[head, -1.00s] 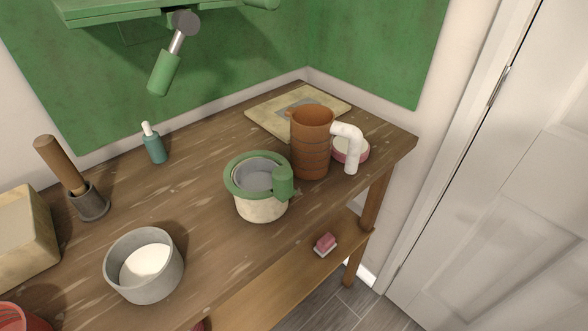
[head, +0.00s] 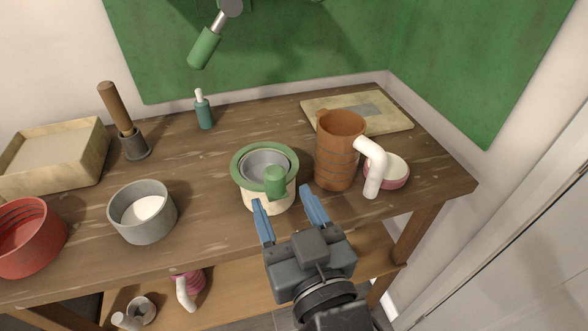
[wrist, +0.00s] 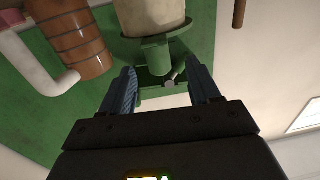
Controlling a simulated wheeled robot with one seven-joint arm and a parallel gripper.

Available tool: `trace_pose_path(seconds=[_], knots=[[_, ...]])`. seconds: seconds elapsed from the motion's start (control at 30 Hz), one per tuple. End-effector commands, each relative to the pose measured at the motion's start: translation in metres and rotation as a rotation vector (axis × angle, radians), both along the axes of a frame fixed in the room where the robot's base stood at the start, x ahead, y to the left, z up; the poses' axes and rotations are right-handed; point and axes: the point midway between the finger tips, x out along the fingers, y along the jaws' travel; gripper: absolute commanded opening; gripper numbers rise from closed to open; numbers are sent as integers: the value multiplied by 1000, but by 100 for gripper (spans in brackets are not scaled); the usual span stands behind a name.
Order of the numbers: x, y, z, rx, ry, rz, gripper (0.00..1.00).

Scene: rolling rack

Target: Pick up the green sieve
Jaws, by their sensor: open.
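The green sieve (head: 240,166) has a green rim, a grey bowl and a stubby green handle that points towards me. It sits in the mouth of a cream pot (head: 268,201) near the front of the wooden table. My gripper (head: 282,197) is open and empty, in front of the pot, with its blue fingers reaching towards the sieve's handle. In the wrist view, the sieve's green handle (wrist: 156,56) shows just beyond and between the open fingertips (wrist: 158,70), below the cream pot body at the top edge. I cannot tell whether the fingers touch it.
A grey bowl (head: 142,228) stands left. A dark holder with a wooden pestle (head: 117,108) and teal bottle (head: 204,115) stand behind. Bare tabletop (head: 200,165) lies between.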

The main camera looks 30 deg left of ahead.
Motion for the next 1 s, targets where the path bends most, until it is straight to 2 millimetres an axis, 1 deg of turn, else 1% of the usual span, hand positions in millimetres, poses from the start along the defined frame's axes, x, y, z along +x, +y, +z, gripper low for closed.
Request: trace_pose_path(seconds=[0.13,0.37,0.6,0.7,0.97,1.0], knots=[[5,12,3,0,-3,10,62],[20,30,2,1,-2,8,62],[42,55,0,1,-2,7,62],[47,62,-1,1,-2,6,62],[49,64,-2,1,-2,6,62],[49,64,-2,1,-2,6,60]])
